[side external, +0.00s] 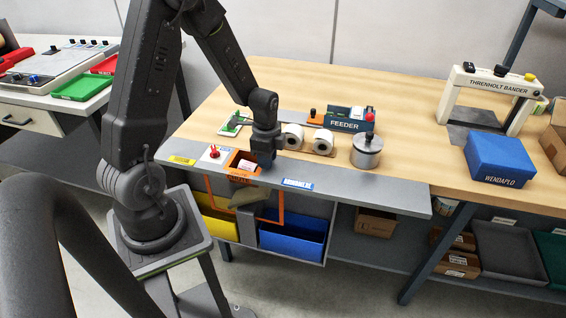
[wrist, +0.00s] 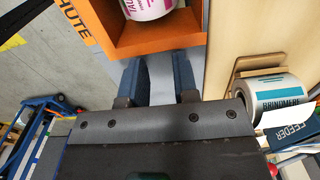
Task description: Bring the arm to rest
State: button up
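My gripper (side external: 266,163) hangs pointing down over the grey front strip of the bench, just right of the orange chute (side external: 232,158) in the side view. In the wrist view my gripper (wrist: 158,72) shows two dark blue fingers with a clear gap between them and only grey surface behind. It is open and empty. The orange chute (wrist: 160,48) lies just beyond the fingertips there, and a label roll (wrist: 150,8) sits inside it, partly cut off by the frame. Whether the fingers touch the chute I cannot tell.
White rolls (side external: 293,137) on a wooden holder, the feeder (side external: 345,124) and a metal pot (side external: 367,151) stand right of my gripper. A red-knobbed switch plate (side external: 215,154) is left of the chute. Yellow (side external: 220,222) and blue bins (side external: 292,241) hang below.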

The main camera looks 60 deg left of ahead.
jog(key=shift+w+d, duration=0.1)
jog(key=shift+w, duration=0.05)
jog(key=shift+w+d, duration=0.6)
jog(key=shift+d, duration=0.05)
jog(key=shift+r, duration=3.5)
jog(key=s+d+r+n+t, duration=0.2)
jog(key=s+d+r+n, duration=0.2)
jog(key=s+d+r, duration=0.2)
jog(key=s+d+r+n+t, duration=0.3)
jog(key=s+d+r+n, duration=0.2)
jog(key=d+r, duration=0.3)
jog(key=shift+s+d+r+t, duration=0.35)
jog(key=shift+s+r, duration=0.5)
jog(key=shift+r, duration=0.85)
